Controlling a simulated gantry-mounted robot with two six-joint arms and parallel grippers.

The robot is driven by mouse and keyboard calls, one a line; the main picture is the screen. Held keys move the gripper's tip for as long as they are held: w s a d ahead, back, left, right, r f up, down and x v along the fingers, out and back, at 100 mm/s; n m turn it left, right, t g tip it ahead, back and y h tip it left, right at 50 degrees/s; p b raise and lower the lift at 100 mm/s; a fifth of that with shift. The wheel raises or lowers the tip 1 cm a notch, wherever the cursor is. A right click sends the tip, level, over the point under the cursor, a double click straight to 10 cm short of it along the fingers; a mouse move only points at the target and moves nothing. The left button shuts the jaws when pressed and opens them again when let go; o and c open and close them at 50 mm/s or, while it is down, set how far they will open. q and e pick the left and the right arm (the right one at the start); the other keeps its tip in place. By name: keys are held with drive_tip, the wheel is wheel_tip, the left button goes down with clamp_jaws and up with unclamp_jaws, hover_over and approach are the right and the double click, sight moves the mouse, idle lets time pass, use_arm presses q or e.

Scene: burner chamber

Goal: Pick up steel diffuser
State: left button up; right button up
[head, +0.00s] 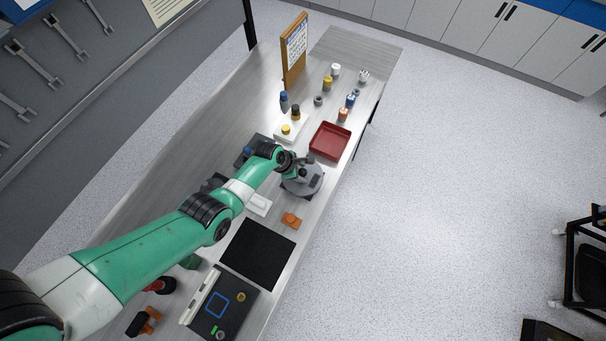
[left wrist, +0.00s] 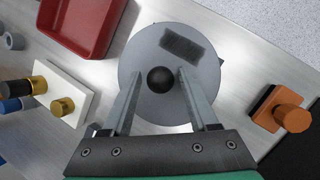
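My left gripper (head: 299,164) is open above a round grey disc (head: 311,190) with a dark knob. In the left wrist view, the fingertips (left wrist: 159,74) lie on either side of the black ball-shaped knob (left wrist: 160,81) at the middle of the disc (left wrist: 150,52), with a gap on each side. The disc has a dark striped patch. Nothing is held. No part is labelled as the steel diffuser. A small grey ring (head: 318,101) stands farther back on the bench and also shows in the left wrist view (left wrist: 13,41). My right gripper is out of view.
A red tray (head: 330,141) lies just beyond the disc. A white block (left wrist: 52,96) with a gold knob and an orange knobbed piece (head: 291,220) flank it. Several small coloured parts and an upright board (head: 294,50) stand farther back. A black mat (head: 257,253) lies nearer.

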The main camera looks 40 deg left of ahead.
use_arm(q)
clamp_jaws()
drive_tip(key=shift+r, duration=0.15)
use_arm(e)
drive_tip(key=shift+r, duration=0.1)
